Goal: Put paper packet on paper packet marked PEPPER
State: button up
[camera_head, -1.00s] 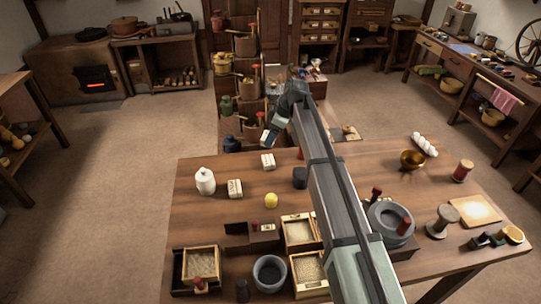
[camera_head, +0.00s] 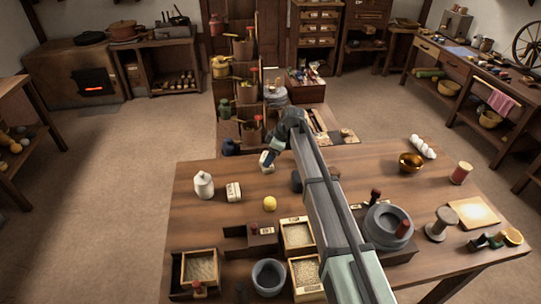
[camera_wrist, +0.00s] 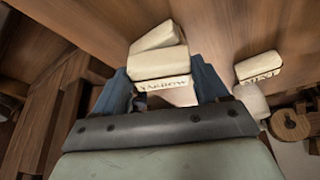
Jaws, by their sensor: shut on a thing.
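My gripper (camera_wrist: 165,95) is shut on a cream paper packet (camera_wrist: 160,64) whose label appears to read YARROW. In the wrist view the packet sits between the blue fingertips. A second cream shape (camera_wrist: 157,36) shows just past it, turned at a slight angle; it looks like another packet close against it, but I cannot tell whether they touch. In the head view my gripper (camera_head: 270,158) is low over a pale packet (camera_head: 265,165) at the table's back edge. No PEPPER mark is legible. A packet marked MINT (camera_wrist: 258,67) stands apart to the right in the wrist view.
A yellow ball (camera_head: 270,203) lies nearer the front. Boxes of grain (camera_head: 200,268) and a grey bowl (camera_head: 268,276) fill the front. The table's left back is clear.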

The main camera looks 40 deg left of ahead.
jog(key=shift+f, duration=0.1)
jog(key=o, duration=1)
jog(key=shift+o, duration=0.2)
jog(key=v, duration=1.2)
